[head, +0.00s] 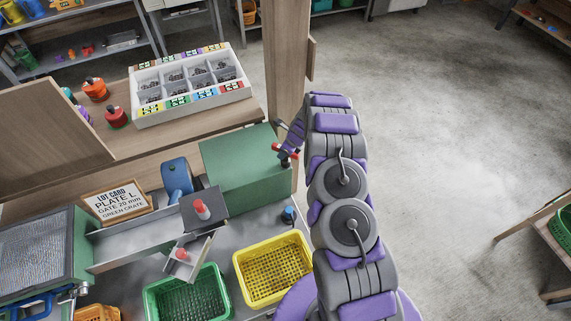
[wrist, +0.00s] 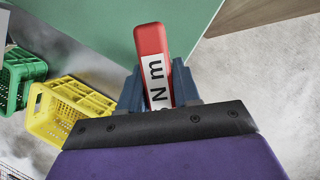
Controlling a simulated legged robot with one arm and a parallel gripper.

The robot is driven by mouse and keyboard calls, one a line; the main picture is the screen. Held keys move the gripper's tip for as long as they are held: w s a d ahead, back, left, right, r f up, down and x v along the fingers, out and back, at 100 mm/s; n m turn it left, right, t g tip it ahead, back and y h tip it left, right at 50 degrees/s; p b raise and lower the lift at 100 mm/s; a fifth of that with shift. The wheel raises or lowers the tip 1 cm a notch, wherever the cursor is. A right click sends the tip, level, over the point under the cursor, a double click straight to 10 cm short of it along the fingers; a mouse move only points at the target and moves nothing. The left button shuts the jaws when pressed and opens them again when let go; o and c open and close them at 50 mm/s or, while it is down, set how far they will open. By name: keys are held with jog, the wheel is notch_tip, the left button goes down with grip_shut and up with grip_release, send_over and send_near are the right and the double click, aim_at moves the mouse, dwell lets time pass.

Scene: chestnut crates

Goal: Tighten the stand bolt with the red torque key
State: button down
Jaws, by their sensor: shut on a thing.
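My gripper (head: 291,143) is at the right end of the green block-like housing (head: 240,165) in the head view. It is shut on the red torque key (wrist: 150,45), which shows between the blue-grey fingers in the wrist view with "N m" on a white label. The key's working end is not clear in either view. A small blue knob-like piece (head: 289,213) stands on the grey bench near the housing, apart from the key. I cannot tell which part is the stand bolt.
A yellow crate (head: 240,272) and a green crate (head: 151,303) stand at the front. Red knobs (head: 202,208) sit on grey gate plates beside a chute. A lot card (head: 117,201) stands left. A divided white tray (head: 137,106) is behind. Open floor lies right.

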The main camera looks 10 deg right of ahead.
jog(key=shift+r+m+p, duration=0.1)
jog(key=shift+m+p, duration=0.3)
jog(key=shift+p, duration=0.15)
jog(key=shift+m+t+h+p, duration=0.3)
jog(key=shift+m+p, duration=0.2)
jog(key=shift+p, duration=0.05)
jog(key=shift+m+t+h+p, duration=0.3)
jog(key=shift+m+p, duration=0.75)
jog(key=shift+m, duration=0.05)
jog(key=shift+w+d, duration=0.1)
jog(key=shift+f+n+y+b, duration=0.25)
jog(key=shift+n+y+b, duration=0.15)
jog(key=shift+n+b, duration=0.6)
jog(key=n+g+y+b, duration=0.1)
jog(key=n+g, duration=0.1)
jog(key=n, duration=0.3)
jog(key=shift+s+r+n+g+b, duration=0.15)
jog(key=shift+n+g+b, duration=0.1)
jog(key=shift+n, duration=0.3)
jog(key=shift+s+n+g+b, duration=0.1)
jog(key=shift+n+g, duration=0.15)
jog(key=shift+n, duration=0.3)
